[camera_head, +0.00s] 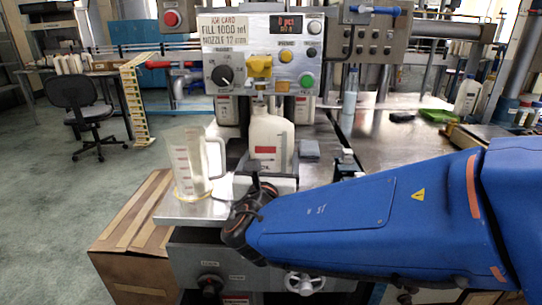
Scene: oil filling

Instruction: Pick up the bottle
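A white bottle (267,145) with a red-and-white label stands upright on the metal worktable (180,212), below the filling machine's control panel (262,55). Its lower part is partly hidden by a pale block or platform edge and my arm's end. My blue arm reaches in from the right. My dark gripper (254,190) is in front of and below the bottle, seen mostly from behind. The fingers are small and dark, so I cannot tell whether they are open or shut. The bottle stands on its own, and I cannot tell whether the gripper touches it.
A clear measuring jug (197,165) stands left of the bottle. More white bottles (304,109) stand behind it. A cardboard box (130,235) is on the floor at left. A green tray (438,115) lies at far right.

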